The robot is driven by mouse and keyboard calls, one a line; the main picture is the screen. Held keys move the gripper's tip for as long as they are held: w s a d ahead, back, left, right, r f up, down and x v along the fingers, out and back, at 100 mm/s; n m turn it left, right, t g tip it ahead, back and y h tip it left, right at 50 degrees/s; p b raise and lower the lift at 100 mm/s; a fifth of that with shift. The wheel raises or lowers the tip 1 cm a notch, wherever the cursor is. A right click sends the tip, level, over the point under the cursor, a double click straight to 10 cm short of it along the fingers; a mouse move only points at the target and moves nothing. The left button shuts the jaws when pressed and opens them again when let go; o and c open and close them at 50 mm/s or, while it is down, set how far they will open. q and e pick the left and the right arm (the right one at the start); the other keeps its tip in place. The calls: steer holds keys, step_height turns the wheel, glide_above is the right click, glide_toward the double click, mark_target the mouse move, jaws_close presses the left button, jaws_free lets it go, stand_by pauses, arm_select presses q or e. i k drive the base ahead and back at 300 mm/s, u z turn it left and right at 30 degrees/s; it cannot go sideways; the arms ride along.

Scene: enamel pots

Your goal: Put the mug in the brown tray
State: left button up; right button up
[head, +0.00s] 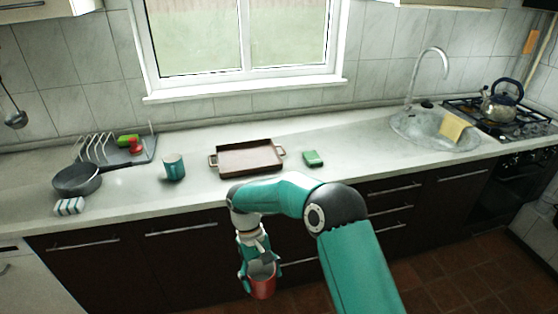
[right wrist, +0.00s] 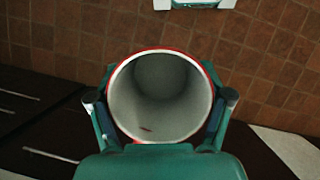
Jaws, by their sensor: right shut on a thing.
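A red mug (head: 263,288) with a pale grey-white inside hangs in front of the lower cabinets, below the counter top. My right gripper (head: 260,270) is shut on it. In the right wrist view the red-rimmed mug (right wrist: 160,95) sits between the two fingers of the gripper (right wrist: 160,115), its open mouth facing the camera and empty apart from a small red mark. No handle shows. The brown tray (head: 250,169) lies on the counter below the window, with a handle at each end, and looks empty. My left gripper is not in view.
A teal cup (head: 173,167) stands left of the tray, a green sponge (head: 313,158) right of it. Further left are a grey pan (head: 77,180), a striped sponge (head: 69,206) and a dish rack (head: 100,150). The sink (head: 435,130) and a kettle (head: 501,103) are at the right.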

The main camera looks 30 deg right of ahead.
mark_target(236, 163)
steer(key=z, duration=0.15)
steer(key=i, duration=0.95)
steer(key=z, duration=0.05)
